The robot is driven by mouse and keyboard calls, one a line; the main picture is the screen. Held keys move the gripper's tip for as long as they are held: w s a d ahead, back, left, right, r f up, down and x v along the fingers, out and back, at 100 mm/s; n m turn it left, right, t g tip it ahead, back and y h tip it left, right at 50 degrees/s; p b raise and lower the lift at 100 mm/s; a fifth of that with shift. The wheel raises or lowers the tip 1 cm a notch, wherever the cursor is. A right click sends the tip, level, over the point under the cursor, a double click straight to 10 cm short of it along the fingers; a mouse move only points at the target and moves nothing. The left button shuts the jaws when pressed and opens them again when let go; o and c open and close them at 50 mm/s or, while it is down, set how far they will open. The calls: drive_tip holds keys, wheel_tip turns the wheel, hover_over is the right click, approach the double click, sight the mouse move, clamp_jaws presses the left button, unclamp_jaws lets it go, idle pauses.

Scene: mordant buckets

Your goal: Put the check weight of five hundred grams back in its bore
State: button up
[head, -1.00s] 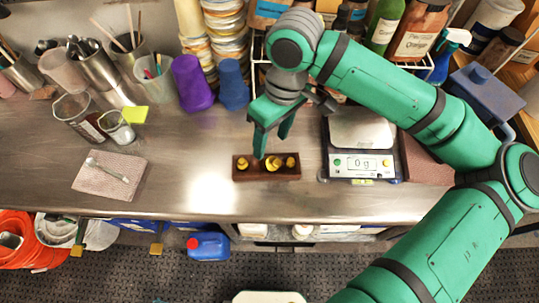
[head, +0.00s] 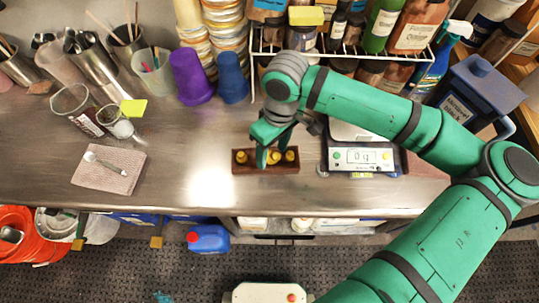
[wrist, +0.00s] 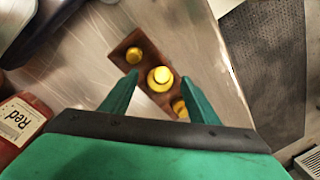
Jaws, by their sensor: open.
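A dark wooden block (head: 262,169) lies on the steel bench left of the scale. It holds brass weights, one at its left end (head: 241,156) and others toward the right (head: 290,156). In the wrist view the block (wrist: 147,84) carries an end weight (wrist: 134,55), a larger-looking middle weight (wrist: 160,76) and a partly hidden weight (wrist: 179,107). My gripper (head: 268,155) is open just above the block, and its fingertips appear on either side of the middle weight. Contact cannot be told. No mass marks are readable, and bore depths are hidden.
The scale (head: 362,158) stands right of the block, its pan partly behind my arm. Purple (head: 190,77) and blue (head: 232,80) cups and a wire rack of bottles stand behind. A cloth with a spoon (head: 108,170) lies left. The bench between cloth and block is clear.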

drive_tip(key=shift+a+f, duration=0.1)
drive_tip(key=shift+f, duration=0.3)
clamp_jaws()
